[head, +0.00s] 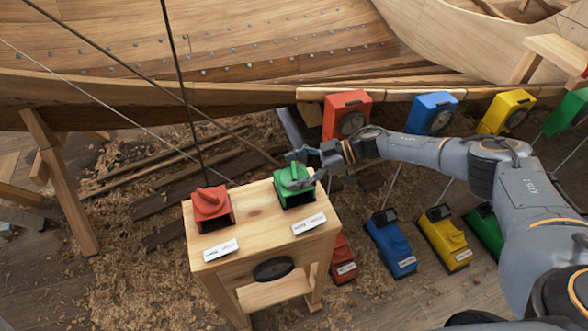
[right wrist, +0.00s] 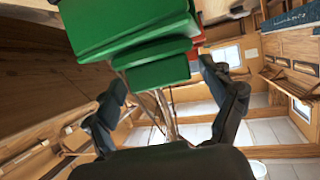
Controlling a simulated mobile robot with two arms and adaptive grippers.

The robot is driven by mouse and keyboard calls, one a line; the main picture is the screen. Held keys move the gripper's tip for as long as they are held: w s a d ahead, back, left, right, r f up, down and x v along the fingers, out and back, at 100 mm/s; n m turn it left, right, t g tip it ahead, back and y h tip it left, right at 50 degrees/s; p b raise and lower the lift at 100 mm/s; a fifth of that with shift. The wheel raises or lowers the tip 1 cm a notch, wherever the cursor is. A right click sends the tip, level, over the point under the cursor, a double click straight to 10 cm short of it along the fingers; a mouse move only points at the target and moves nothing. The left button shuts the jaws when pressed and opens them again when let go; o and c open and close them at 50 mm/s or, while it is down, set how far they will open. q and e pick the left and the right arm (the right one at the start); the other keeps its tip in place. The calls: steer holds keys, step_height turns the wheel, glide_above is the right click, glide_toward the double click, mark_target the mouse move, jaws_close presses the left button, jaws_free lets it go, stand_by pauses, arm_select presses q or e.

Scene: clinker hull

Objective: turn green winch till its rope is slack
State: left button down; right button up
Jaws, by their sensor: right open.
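The green winch (head: 296,196) sits on the right side of a small wooden stand (head: 257,222), with a raised green handle on top. My right gripper (head: 305,168) is at this handle, coming from the right and partly covering it. In the right wrist view, the green winch (right wrist: 125,22) is close ahead, and its bar-like part lies near the gap between the open fingers (right wrist: 162,84). I cannot tell whether they touch it. A dark rope (head: 130,68) runs straight from near the green winch to the upper left. My left gripper is out of view.
A red winch (head: 211,209) stands on the same stand, left of the green one, with a dark rope going steeply up. White labels lie in front of both. Behind is the wooden hull (head: 190,50). Coloured boxes line a beam at the right and the floor below my arm.

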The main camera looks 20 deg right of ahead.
steer(key=shift+d, duration=0.1)
steer(key=v, duration=1.2)
steer(key=shift+r, duration=0.1)
steer(key=shift+c, duration=0.4)
